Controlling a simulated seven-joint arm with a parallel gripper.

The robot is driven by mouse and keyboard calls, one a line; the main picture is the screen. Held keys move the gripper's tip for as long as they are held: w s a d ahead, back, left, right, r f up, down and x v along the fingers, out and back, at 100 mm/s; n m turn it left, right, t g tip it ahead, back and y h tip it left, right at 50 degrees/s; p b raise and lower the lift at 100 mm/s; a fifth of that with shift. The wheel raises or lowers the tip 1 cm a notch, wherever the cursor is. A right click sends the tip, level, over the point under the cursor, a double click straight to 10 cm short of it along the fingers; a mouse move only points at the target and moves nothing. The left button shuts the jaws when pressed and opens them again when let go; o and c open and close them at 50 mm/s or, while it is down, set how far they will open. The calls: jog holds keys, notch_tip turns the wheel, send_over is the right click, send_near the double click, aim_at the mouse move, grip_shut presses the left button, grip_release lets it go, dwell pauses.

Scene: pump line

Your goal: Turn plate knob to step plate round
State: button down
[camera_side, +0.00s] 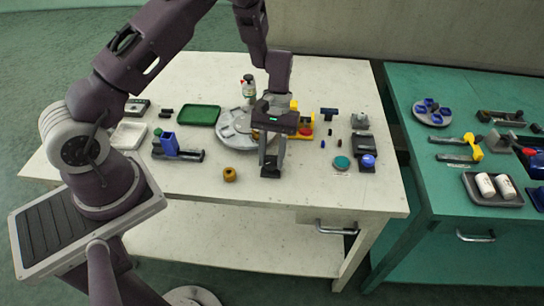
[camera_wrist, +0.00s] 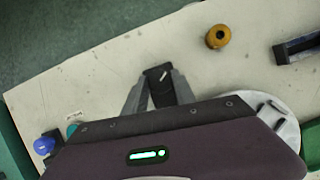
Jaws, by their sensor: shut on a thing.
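The plate knob (camera_wrist: 158,78) is a dark piece with a white pointer line on top, seen in the wrist view between my fingers. My gripper (camera_wrist: 160,92) is shut on it, one finger at each side. In the side view my gripper (camera_side: 270,160) reaches down to the table just right of and in front of the plate, and its fingers largely hide the knob. The round grey plate (camera_side: 229,128) lies flat behind and left of my gripper. A small bottle (camera_side: 249,88) stands at the plate's far edge. In the wrist view part of the plate (camera_wrist: 287,125) shows at right.
A brass-coloured ring (camera_side: 230,174) lies left of my gripper. A yellow fixture (camera_side: 294,107) stands close behind it. A teal disc (camera_side: 342,162) and a blue ball (camera_side: 368,161) are at right. A green tray (camera_side: 199,115) lies left of the plate. The front table edge is near.

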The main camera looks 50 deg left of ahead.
jog(key=n, duration=0.2)
jog(key=n+t+h, duration=0.1)
jog(key=n, duration=0.2)
jog(key=shift+s+a+n+t, duration=0.15)
jog(key=shift+n+t, duration=0.15)
jog(key=shift+s+n+t+h, duration=0.15)
jog(key=shift+n+t, duration=0.3)
jog(key=shift+n, duration=0.7)
jog(key=shift+w+n+t+h, duration=0.15)
jog(key=shift+n+t, duration=0.3)
jog(key=shift+n, duration=0.7)
jog(key=shift+s, duration=0.1)
jog(key=c, duration=1)
grip_release()
jog(key=shift+c, duration=0.2)
jog(key=v, duration=0.7)
